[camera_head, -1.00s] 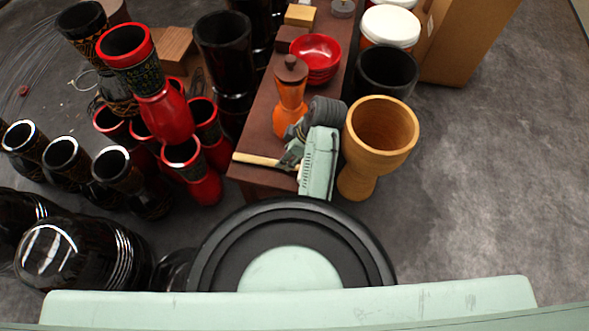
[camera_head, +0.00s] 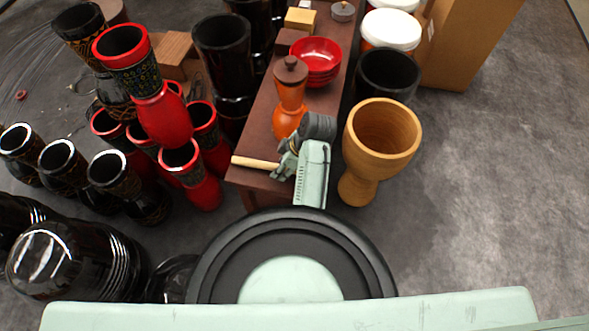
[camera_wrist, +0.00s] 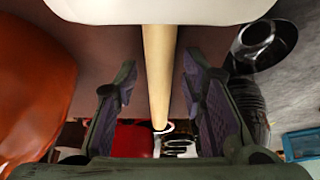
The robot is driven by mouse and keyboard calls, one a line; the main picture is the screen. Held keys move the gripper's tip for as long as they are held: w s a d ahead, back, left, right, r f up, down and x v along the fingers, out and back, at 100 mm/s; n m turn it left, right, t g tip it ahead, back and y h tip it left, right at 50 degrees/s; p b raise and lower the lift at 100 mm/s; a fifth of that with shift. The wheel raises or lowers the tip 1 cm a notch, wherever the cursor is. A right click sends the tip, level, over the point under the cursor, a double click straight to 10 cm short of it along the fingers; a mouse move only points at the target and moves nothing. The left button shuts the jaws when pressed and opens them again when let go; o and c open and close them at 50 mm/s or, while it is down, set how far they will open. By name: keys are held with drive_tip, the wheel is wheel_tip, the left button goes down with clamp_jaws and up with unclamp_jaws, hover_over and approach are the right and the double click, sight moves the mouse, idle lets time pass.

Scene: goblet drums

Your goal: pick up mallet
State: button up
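The mallet's pale wooden handle (camera_head: 254,162) sticks out to the left over the near end of the brown table in the head view; its other end is hidden behind my gripper (camera_head: 285,166). In the wrist view the handle (camera_wrist: 158,75) runs down the middle, from a white rounded part at the top that looks like the mallet's head (camera_wrist: 160,10). My gripper (camera_wrist: 158,88) is open, with one finger on each side of the handle and a visible gap on both sides.
The brown table (camera_head: 258,130) also holds an orange shaker-like vessel (camera_head: 289,115) and stacked red bowls (camera_head: 316,57). A wooden goblet drum (camera_head: 362,182) stands close on the right. Red drums (camera_head: 186,160) crowd the left. Open floor lies at far right.

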clamp_jaws()
drive_tip(key=shift+r, duration=0.1)
idle(0.5)
